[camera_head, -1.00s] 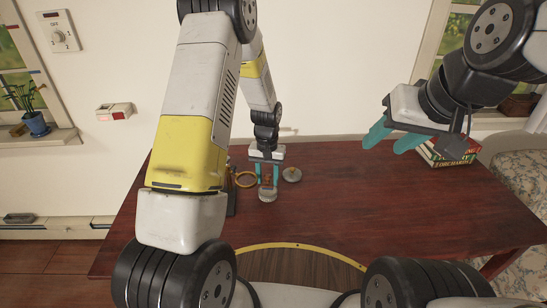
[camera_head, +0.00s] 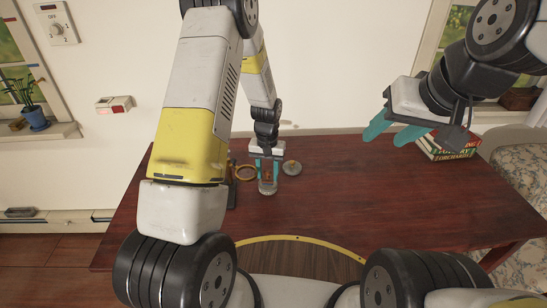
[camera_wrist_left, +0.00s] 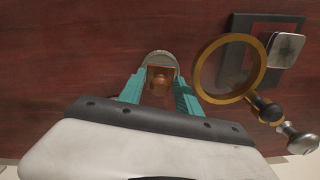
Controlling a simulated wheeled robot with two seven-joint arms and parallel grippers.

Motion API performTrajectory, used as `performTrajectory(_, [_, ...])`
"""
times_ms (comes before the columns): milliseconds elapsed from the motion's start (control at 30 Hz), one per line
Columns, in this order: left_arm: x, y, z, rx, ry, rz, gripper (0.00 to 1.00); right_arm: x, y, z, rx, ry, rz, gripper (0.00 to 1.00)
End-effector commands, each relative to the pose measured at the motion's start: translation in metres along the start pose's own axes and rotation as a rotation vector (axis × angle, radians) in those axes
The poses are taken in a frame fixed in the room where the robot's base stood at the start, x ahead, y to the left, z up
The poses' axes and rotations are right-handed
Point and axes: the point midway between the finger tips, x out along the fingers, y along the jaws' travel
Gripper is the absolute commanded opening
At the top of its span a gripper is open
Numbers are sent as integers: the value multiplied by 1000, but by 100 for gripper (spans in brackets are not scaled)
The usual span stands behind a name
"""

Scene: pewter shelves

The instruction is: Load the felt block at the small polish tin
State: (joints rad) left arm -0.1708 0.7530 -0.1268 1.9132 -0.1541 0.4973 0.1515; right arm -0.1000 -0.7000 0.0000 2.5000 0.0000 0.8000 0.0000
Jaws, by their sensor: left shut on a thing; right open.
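My left gripper (camera_head: 267,180) is shut on a small brown block (camera_head: 267,173), which I take to be the felt block; it also shows between the fingers in the left wrist view (camera_wrist_left: 159,82). The small polish tin (camera_head: 268,190) is round and grey, on the table directly below the fingertips. In the left wrist view its curved rim (camera_wrist_left: 160,56) shows just beyond the block. I cannot tell whether the block touches the tin. My right gripper (camera_head: 393,134) is open and empty, raised above the table's right side.
A grey round lid-like disc (camera_head: 292,168) lies right of the tin. A brass-ringed magnifier (camera_head: 245,180) stands close on the left, by a dark stand; in the wrist view its ring (camera_wrist_left: 201,83) is near one finger. Books (camera_head: 447,150) lie at the back right. The table's middle (camera_head: 350,200) is clear.

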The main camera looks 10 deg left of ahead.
Motion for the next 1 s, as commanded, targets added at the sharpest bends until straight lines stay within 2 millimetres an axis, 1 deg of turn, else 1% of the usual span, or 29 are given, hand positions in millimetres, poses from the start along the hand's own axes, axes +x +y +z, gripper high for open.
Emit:
performTrajectory(800, [10,0,0,0,0,0,8,0,0,0,0,0,0,46])
performTrajectory(1000, [9,0,0,0,0,0,8,0,0,0,0,0,0,46])
